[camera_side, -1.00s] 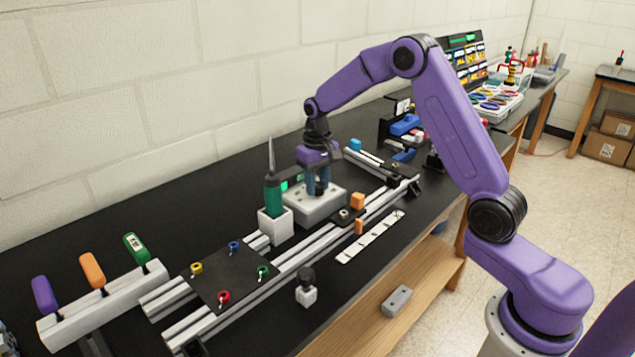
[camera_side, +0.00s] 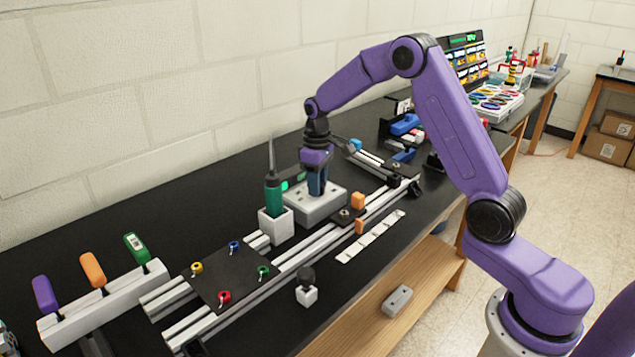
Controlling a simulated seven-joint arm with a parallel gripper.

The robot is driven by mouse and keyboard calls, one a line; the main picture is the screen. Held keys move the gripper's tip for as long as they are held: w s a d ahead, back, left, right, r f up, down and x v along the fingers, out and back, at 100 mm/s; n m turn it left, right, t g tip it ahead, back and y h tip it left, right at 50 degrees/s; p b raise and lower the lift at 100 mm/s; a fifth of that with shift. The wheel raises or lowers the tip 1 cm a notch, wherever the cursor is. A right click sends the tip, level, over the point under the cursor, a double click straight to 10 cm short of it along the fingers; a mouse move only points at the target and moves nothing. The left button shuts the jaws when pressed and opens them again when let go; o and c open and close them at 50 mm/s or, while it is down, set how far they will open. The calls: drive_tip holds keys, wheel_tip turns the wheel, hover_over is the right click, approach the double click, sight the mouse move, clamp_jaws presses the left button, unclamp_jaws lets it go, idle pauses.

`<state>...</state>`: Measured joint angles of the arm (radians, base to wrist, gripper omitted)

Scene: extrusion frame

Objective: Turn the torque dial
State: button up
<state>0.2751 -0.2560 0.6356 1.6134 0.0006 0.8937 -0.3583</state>
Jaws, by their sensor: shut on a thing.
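My gripper (camera_side: 316,191) points straight down over the light grey box (camera_side: 325,206) in the middle of the bench. Its blue fingers are shut at the top of this box. The torque dial itself is hidden between and behind the fingers. A small green light (camera_side: 285,186) shows at the box's left back. A green-handled screwdriver (camera_side: 273,195) stands upright in a white block just left of the box.
Aluminium rails with a dark plate (camera_side: 228,277) and coloured rings lie front left. A rack of purple, orange and green handles (camera_side: 105,300) stands far left. A black-knobbed white block (camera_side: 306,289) stands near the front edge.

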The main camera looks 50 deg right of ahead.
drive_tip(key=shift+w+r, duration=0.1)
drive_tip(key=o, duration=1)
drive_tip(key=shift+o, duration=0.2)
wheel_tip(320, 180, up, 17)
drive_tip(key=shift+r, duration=0.15)
drive_tip(key=s+a+f+n, duration=0.2)
drive_tip(key=s+a, duration=0.5)
drive_tip(key=s, duration=0.2)
drive_tip(key=s+a+f+n, duration=0.1)
drive_tip(key=s+a+n, duration=0.2)
drive_tip(key=s+a, duration=0.45)
drive_tip(key=s+d+f+n, duration=0.2)
drive_tip(key=s+f, duration=0.1)
drive_tip(key=s, duration=0.8)
drive_tip(key=s+d+f+n, duration=0.1)
drive_tip(key=s+d+f, duration=0.1)
drive_tip(key=s, duration=0.9)
drive_tip(key=shift+s+d+f+n, duration=0.15)
drive_tip(key=shift+d+f+n, duration=0.25)
drive_tip(key=shift+f, duration=0.45)
